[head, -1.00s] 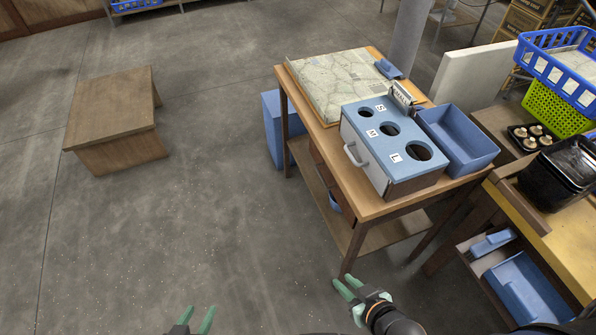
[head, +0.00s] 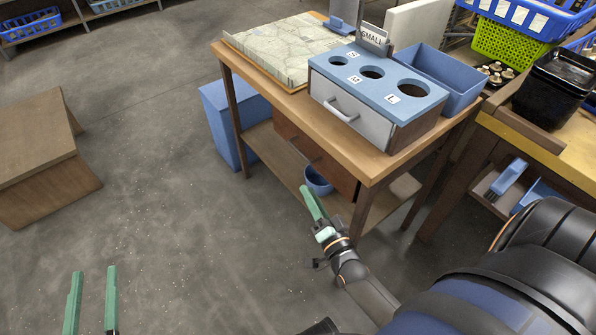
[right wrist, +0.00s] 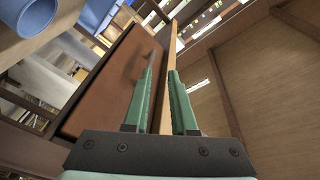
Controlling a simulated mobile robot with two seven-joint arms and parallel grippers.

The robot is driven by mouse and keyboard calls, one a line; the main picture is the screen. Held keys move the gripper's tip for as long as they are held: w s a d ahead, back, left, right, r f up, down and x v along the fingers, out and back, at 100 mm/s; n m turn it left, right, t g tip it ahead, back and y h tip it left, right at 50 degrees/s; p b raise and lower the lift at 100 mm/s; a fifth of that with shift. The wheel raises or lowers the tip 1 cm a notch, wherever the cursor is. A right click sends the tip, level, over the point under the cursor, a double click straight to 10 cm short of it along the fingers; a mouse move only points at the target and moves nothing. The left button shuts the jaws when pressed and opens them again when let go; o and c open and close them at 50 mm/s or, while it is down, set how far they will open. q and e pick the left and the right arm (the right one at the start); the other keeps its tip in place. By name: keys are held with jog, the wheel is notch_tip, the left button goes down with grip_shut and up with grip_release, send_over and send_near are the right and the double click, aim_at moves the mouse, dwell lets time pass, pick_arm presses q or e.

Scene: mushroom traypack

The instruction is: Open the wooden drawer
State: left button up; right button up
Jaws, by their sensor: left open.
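The wooden drawer (head: 288,136) is the reddish-brown front under the table's top, on its near left side. It looks closed, though its right part is partly hard to read. In the right wrist view, a brown panel that looks like the drawer front (right wrist: 105,82) lies left of the fingers. My right gripper (head: 308,190) is close to the table's near side, below the tabletop edge; in the right wrist view (right wrist: 160,72) its fingers are apart, with a thin wooden strip seen between them. Contact cannot be told. My left gripper (head: 93,270) is open and empty over the floor.
The table (head: 300,110) carries a blue-topped sorting box (head: 392,72), a blue bin (head: 462,80) and a patterned board (head: 285,50). A blue bowl (head: 318,182) sits on the shelf below. A blue bin (head: 225,125) stands beside the table. The left floor has free room around a wooden stand (head: 35,140).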

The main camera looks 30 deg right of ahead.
aim_at(301, 152)
jog(key=w+d+m+b, duration=0.1)
jog(key=w, duration=0.3)
jog(key=w+d+m+h+b, duration=0.1)
jog(key=w+d, duration=0.1)
jog(key=w, duration=0.1)
jog(key=w+d+r+t+h+b, duration=0.1)
jog(key=w+d, duration=0.1)
jog(key=w, duration=0.2)
jog(key=shift+w+r+m+b, duration=0.1)
jog(key=shift+w+m+b, duration=0.2)
jog(key=shift+m+b, duration=0.1)
pick_arm(q)
jog(key=s+r+m+t+h, duration=0.2)
jog(key=r+h, duration=0.1)
jog(key=r, duration=0.3)
jog(key=s+d+r+m+t+h, duration=0.1)
jog(key=s+r+m+t+h, duration=0.1)
jog(key=r, duration=0.4)
jog(key=shift+s+d+r+m+t+h, duration=0.3)
jog(key=shift+s+r+m+t+h, duration=0.1)
jog(key=shift+m+h, duration=0.35)
pick_arm(e)
jog(key=shift+w+d+r, duration=0.1)
jog(key=shift+w+d, duration=0.05)
jog(key=shift+w, duration=0.25)
grip_shut()
